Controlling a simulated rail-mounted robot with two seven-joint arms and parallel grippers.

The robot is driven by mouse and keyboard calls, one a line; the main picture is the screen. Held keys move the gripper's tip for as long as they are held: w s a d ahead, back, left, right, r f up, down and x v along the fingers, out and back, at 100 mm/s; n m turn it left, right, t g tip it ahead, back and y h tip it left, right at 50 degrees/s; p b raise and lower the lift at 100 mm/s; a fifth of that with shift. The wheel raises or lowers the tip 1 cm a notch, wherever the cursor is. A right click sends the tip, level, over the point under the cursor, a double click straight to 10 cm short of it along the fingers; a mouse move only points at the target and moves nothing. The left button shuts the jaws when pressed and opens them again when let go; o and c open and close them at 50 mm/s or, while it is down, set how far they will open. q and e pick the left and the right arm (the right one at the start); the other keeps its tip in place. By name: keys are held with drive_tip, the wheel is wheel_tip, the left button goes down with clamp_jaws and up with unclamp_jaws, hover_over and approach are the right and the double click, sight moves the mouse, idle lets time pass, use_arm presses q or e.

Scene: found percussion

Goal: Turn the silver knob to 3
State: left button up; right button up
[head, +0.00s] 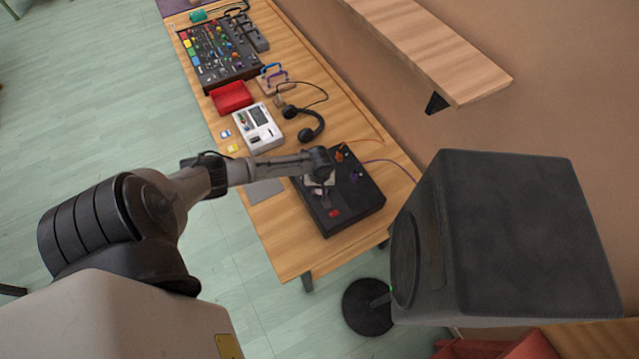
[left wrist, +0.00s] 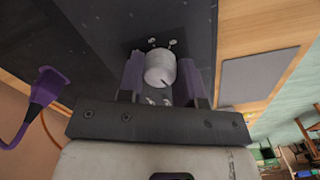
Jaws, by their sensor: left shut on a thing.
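The silver knob (left wrist: 160,68) sits on the dark box (left wrist: 120,22) in the left wrist view, with a dark pointer line on its face and small light marks around it. My left gripper (left wrist: 163,75) has its two purple fingers on either side of the knob, shut on it. In the head view my left gripper (head: 322,188) reaches down onto the black box (head: 350,208) near the table's front end, and it hides the knob there. The numbers by the marks are too small to read. My right gripper is not in view.
Headphones (head: 305,124), a white device (head: 258,128), a red tray (head: 231,97) and a mixer panel (head: 212,52) lie farther along the table. A grey pad (head: 262,190) is beside the box. A large speaker (head: 520,235) stands to the right, near the table end.

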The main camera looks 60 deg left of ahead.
use_arm(q)
drive_tip(key=m+p, duration=0.2)
drive_tip(key=m, duration=0.2)
drive_tip(key=shift+r+m, duration=0.1)
drive_tip(key=shift+m, duration=0.2)
drive_tip(key=m, duration=0.2)
drive_tip(key=shift+m+p, duration=0.3)
drive_tip(key=shift+m, duration=0.1)
drive_tip(key=m, duration=0.2)
drive_tip(key=shift+m, duration=0.4)
drive_tip(key=m, duration=0.2)
drive_tip(key=shift+m, duration=0.3)
drive_tip(key=m, duration=0.3)
drive_tip(key=shift+m, duration=0.3)
drive_tip(key=m, duration=0.3)
drive_tip(key=shift+m, duration=0.9)
drive_tip(key=shift+b, duration=0.3)
